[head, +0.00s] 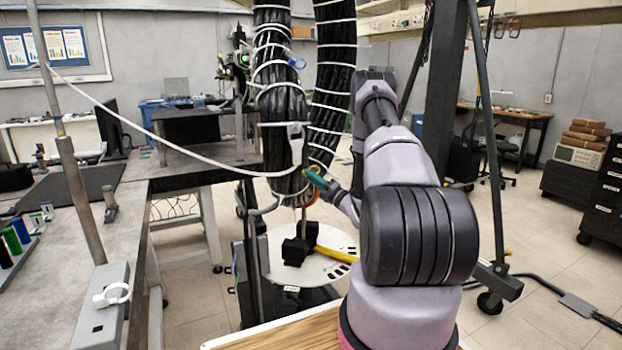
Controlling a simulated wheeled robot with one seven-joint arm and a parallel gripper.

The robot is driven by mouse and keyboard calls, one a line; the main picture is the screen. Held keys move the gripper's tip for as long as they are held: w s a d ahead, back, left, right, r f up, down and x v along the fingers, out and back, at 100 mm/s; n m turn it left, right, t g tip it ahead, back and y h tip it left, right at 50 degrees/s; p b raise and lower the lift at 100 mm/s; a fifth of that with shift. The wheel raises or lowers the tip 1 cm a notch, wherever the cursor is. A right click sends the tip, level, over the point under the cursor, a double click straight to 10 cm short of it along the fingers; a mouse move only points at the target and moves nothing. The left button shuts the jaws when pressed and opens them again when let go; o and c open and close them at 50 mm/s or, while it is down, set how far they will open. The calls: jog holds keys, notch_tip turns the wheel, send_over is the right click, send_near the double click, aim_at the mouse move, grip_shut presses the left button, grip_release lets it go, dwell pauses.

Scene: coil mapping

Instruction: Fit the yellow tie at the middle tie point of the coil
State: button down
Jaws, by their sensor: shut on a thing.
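The coil (284,105) is a thick black bundle hanging in a loop, wrapped with several white ties; its lowest bend is left of my gripper. My gripper (316,180), with green fingers, is at the right side of this lower bend. It is shut on a thin yellow tie (318,168), seen only as a small yellow-orange arc beside the coil. I cannot tell whether the tie goes round the bundle. A blue tie or clip (297,63) is higher on the coil. A white tag (295,131) sits on its lower part.
A white cable (200,160) runs from the left pole to the coil. Below is a round white plate (285,266) with a black block and a yellow-handled tool (335,254). A grey bench (75,245) stands left, with spools and a white clip. A dark post stands right.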

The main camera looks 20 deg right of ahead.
jog(key=shift+w+a+r, duration=0.2)
jog(key=shift+w, duration=0.3)
dwell(0.8)
jog(key=c, duration=0.8)
grip_release()
jog(key=shift+o, duration=0.2)
